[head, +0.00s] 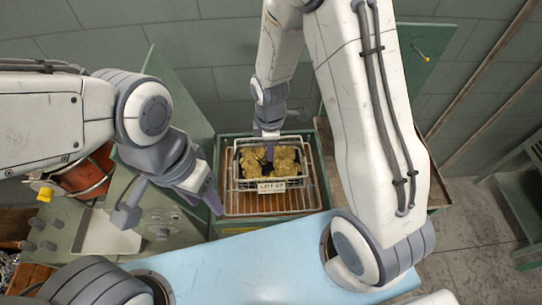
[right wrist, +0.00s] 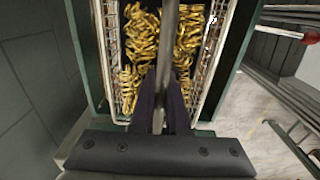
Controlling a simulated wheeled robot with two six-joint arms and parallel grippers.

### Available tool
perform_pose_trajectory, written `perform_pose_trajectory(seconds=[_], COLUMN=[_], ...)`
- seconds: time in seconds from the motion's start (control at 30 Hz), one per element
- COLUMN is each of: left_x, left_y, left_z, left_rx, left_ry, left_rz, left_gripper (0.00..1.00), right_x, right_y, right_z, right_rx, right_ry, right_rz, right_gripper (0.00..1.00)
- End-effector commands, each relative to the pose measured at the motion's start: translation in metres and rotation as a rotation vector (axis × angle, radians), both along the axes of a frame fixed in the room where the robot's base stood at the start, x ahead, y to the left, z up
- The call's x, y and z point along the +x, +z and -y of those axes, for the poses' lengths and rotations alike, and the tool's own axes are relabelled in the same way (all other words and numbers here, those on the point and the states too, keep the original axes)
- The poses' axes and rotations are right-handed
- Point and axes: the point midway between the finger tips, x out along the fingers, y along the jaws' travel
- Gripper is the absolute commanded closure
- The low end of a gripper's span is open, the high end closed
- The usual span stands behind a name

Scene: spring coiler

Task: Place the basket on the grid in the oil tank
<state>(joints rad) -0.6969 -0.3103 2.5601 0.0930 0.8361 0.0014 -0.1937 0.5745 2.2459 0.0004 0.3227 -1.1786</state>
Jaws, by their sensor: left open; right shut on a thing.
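The wire basket (head: 238,172) is full of golden coiled pieces and carries a white label on its front. It is over the oil tank (head: 222,148), inside its green walls. The brown barred grid (head: 270,204) shows below and in front of the basket; I cannot tell whether the basket touches it. My right gripper (head: 269,140) is shut on the basket's handle, a metal bar in the right wrist view (right wrist: 168,50) between the fingers (right wrist: 162,112). My left gripper (head: 212,196) is open and empty, left of the tank's front.
A pale blue surface (head: 235,255) lies in front of the tank. A green cabinet with knobs (head: 160,222) stands to the left, near a red drum (head: 88,178). An open green panel (head: 185,90) rises at the tank's back left. Bare floor (head: 455,225) lies at the right.

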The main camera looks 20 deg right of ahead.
Motion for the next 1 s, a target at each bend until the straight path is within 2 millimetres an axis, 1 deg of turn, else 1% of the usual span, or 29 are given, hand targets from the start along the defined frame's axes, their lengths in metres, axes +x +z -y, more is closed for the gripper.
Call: perform_pose_trajectory(seconds=[0.07, 0.3, 0.37, 0.77, 0.8, 0.83, 0.87, 1.0], left_x=[0.000, 0.000, 0.000, 0.000, 0.000, 0.000, 0.000, 0.000], left_y=[0.002, 0.010, 0.010, 0.007, 0.008, 0.008, 0.008, 0.008], left_z=[0.000, 0.000, 0.000, 0.000, 0.000, 0.000, 0.000, 0.000], left_rx=[0.000, 0.000, 0.000, 0.000, 0.000, 0.000, 0.000, 0.000], left_ry=[0.000, 0.000, 0.000, 0.000, 0.000, 0.000, 0.000, 0.000], left_rz=[0.000, 0.000, 0.000, 0.000, 0.000, 0.000, 0.000, 0.000], left_gripper=[0.50, 0.50, 0.50, 0.50, 0.50, 0.50, 0.50, 0.50], right_x=[0.000, 0.000, 0.000, 0.001, 0.000, 0.000, 0.000, 0.000], right_y=[-0.004, -0.033, -0.037, -0.043, -0.042, -0.042, -0.042, -0.042], right_z=[-0.001, 0.000, 0.000, 0.000, 0.001, 0.001, 0.001, 0.001], right_rx=[0.000, 0.000, 0.000, 0.000, 0.001, 0.000, 0.000, 0.000], right_ry=[0.000, -0.001, -0.002, -0.002, -0.002, -0.001, -0.001, -0.001], right_rz=[0.000, -0.001, 0.000, 0.003, 0.001, 0.001, 0.001, 0.001], right_gripper=[1.00, 1.00, 1.00, 1.00, 0.75, 0.64, 0.57, 0.57])
